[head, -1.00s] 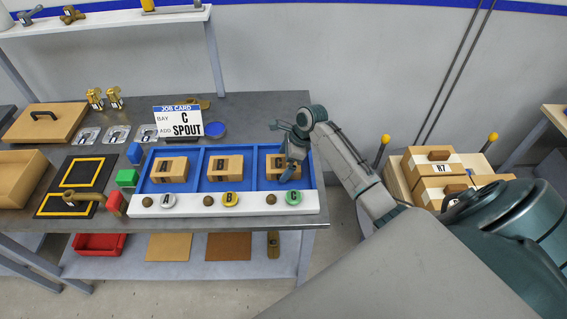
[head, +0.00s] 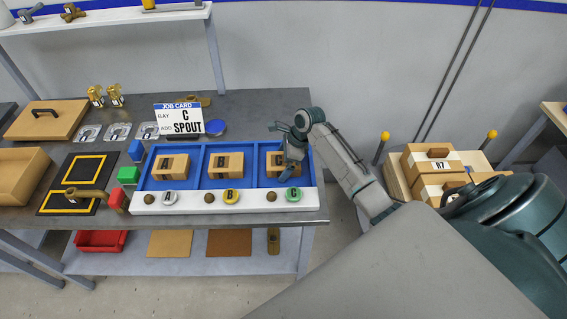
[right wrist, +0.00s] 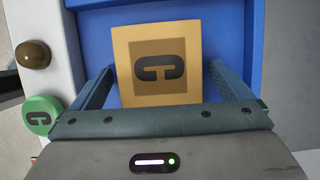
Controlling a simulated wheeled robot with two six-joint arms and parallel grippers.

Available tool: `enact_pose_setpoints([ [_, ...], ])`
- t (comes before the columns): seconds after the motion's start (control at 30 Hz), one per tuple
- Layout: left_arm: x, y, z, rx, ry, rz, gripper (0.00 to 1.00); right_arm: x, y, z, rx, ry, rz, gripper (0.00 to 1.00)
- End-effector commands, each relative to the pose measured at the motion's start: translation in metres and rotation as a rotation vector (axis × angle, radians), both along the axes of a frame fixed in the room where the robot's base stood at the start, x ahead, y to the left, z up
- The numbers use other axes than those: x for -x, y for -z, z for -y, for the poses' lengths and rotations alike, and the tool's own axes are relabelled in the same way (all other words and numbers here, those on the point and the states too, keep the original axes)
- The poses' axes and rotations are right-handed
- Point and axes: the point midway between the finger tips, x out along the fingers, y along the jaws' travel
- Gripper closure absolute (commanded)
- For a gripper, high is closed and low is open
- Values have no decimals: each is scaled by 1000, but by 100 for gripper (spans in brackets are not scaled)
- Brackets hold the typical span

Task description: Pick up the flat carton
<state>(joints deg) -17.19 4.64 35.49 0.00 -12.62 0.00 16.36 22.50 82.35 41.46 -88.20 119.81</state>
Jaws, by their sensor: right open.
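No single thing is clearly the flat carton. My right gripper (head: 288,168) is over this block. In the right wrist view the open gripper (right wrist: 162,80) has one finger on each side of block C (right wrist: 157,98), with a gap to each side. Flat tan (head: 168,244) and brown (head: 229,243) panels lie on the lower shelf. Cartons, one labelled R7 (head: 432,166), are stacked at the right. My left gripper is out of view.
The white front strip (head: 230,200) carries several buttons. A job card (head: 179,119) reads bay C, add spout. A brass spout (head: 86,194) lies on a black pad at left.

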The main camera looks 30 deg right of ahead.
Motion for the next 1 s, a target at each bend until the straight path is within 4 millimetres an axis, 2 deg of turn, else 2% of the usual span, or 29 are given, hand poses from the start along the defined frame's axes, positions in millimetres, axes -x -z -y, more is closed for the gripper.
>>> enact_pose_setpoints([
  [0.6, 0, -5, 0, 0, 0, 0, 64, 0, 3, 0, 0, 1, 0, 2],
  [0.87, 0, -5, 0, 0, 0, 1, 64, 0, 2, 0, 0, 0, 0, 53],
  [0.9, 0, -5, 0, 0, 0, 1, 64, 0, 2, 0, 0, 0, 1, 57],
  [1.0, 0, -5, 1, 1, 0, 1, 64, 0, 2, 0, 0, 0, 1, 57],
])
